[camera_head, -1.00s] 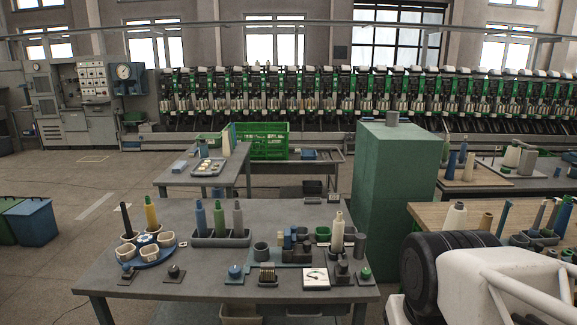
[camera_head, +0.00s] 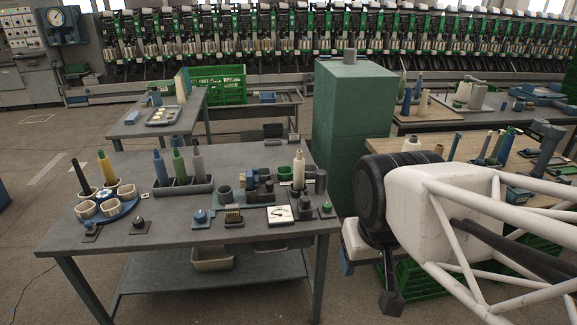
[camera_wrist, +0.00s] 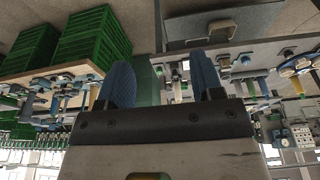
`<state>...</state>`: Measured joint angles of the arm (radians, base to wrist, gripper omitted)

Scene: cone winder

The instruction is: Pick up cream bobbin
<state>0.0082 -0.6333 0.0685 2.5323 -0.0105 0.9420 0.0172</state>
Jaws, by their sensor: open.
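A cream bobbin (camera_head: 299,170) stands upright at the right end of the near grey table, among small dark fixtures. A grey cylinder stands close to its right. My gripper (camera_wrist: 164,82) shows in the wrist view with its two blue ribbed fingers apart and nothing between them. In the head view my arm is at the lower right, to the right of the near table and well apart from the bobbin.
On the near table (camera_head: 150,237), a grey tray (camera_head: 183,187) holds blue, green and grey bobbins. A round blue carrier (camera_head: 110,211) with cups is at left. A tall green cabinet (camera_head: 352,135) stands behind the table's right end. Other cream cones (camera_head: 422,104) stand on the right tables.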

